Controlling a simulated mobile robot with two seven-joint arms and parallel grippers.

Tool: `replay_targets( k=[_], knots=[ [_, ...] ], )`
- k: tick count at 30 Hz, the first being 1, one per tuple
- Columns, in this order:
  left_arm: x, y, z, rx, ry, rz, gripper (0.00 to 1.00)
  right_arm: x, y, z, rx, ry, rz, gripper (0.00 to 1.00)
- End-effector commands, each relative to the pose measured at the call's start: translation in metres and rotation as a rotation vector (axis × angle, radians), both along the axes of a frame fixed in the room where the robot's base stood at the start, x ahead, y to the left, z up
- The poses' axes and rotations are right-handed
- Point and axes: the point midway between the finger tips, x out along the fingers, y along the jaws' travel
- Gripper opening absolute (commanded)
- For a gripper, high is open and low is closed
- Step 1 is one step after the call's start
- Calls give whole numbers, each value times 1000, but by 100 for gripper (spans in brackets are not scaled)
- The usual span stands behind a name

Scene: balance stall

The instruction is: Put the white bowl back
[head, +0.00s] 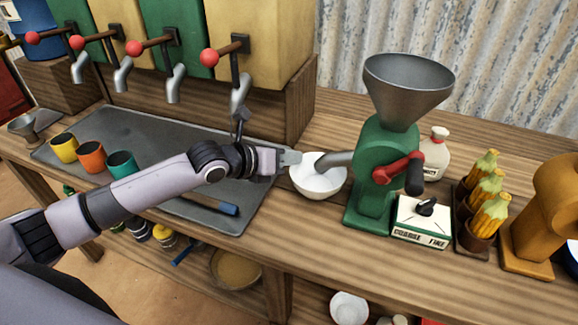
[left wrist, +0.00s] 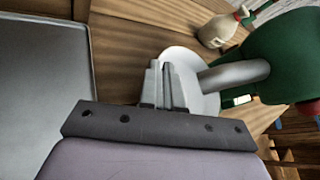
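A white bowl (head: 318,186) is upright at the bench, under the grey spout of the green grinder (head: 376,180). My left gripper (head: 290,159) is at the bowl's left rim. In the left wrist view, the left gripper's fingers (left wrist: 166,84) are close together at the rim of the bowl (left wrist: 208,103), with only a narrow gap, and look shut on it. The spout reaches over the bowl and hides part of it. I cannot tell whether the bowl touches the bench. My right gripper is not in view.
A grey tray (head: 215,217) with yellow, orange and teal cups lies left. Right of the grinder are a white bottle (head: 435,155), a labelled box (head: 421,222) and corn cobs (head: 489,205). Another white bowl (head: 349,307) is below. Red-knobbed taps (head: 238,88) hang behind.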

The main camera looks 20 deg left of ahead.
Motion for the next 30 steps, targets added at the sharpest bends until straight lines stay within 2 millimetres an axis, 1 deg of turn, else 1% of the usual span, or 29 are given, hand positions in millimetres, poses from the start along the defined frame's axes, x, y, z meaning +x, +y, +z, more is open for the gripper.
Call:
replay_targets(
  k=[1,3,6,14,18,21,30],
  knots=[
    [-1,-1,-9,-3,6,1,0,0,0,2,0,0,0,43],
    [-1,0,-19,-3,8,1,0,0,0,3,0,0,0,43],
    [-1,0,-28,-4,4,0,0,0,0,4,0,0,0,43],
    [-1,0,-30,-2,1,0,0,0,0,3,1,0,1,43],
    [-1,0,-35,-1,1,-1,0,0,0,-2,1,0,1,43],
    [-1,0,-33,0,2,0,29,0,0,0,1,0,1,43],
    [-1,0,-32,-1,3,0,29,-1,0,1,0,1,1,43]
  ],
)
